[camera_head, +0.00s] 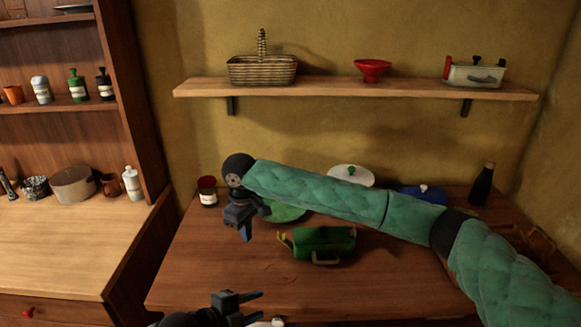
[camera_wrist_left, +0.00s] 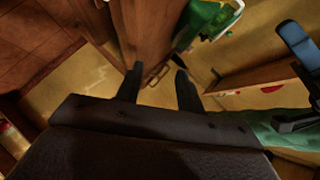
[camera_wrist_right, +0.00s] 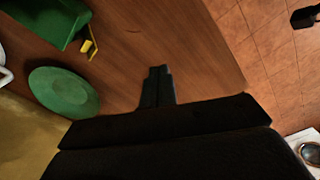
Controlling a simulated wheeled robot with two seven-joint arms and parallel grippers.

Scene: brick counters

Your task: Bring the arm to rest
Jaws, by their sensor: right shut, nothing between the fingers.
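My right arm in its green padded sleeve (camera_head: 330,190) reaches in from the right across the wooden table in the head view. Its gripper (camera_head: 246,234) hangs at the arm's left end, above the table, pointing down. In the right wrist view the two fingers of this gripper (camera_wrist_right: 158,85) are together with nothing between them. My left gripper (camera_head: 260,302) is low in the head view, near the table's front, with its fingers apart and empty. In the left wrist view its fingers (camera_wrist_left: 157,82) are also spread with nothing between them.
A white lidded pot (camera_head: 350,174), a blue pot (camera_head: 424,194) and a dark bottle (camera_head: 482,184) stand behind. The table's left front is clear.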

